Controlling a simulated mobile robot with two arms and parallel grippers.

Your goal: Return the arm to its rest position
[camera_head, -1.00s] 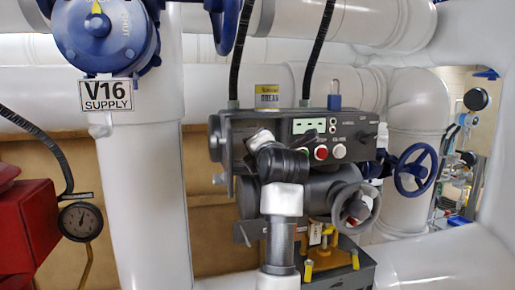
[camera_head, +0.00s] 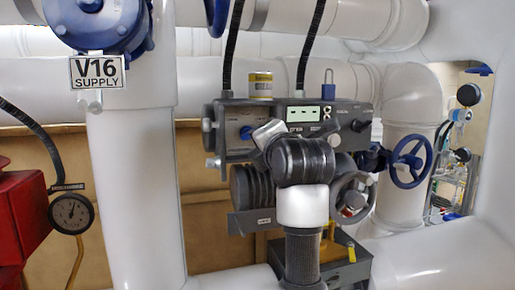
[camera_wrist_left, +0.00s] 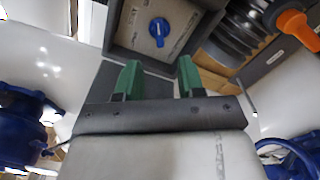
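My arm (camera_head: 303,205) rises from the bottom centre of the head view, in front of the dark control unit (camera_head: 347,122). Its hand points at the unit's face, and the fingers cannot be made out there. In the left wrist view my left gripper (camera_wrist_left: 159,78) has two green fingertips spread apart with nothing between them. Beyond them is a panel with a blue knob (camera_wrist_left: 159,28), apart from the fingers. A blue knob also shows on the unit's left part in the head view (camera_head: 247,132). My right gripper is not in view.
Black cables rise from the unit. A blue handwheel (camera_head: 411,161) stands to its right. A white pipe (camera_head: 133,200) with a V16 SUPPLY sign (camera_head: 97,72) and a pressure gauge (camera_head: 72,213) are on the left. Thick white pipes run behind and at lower right.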

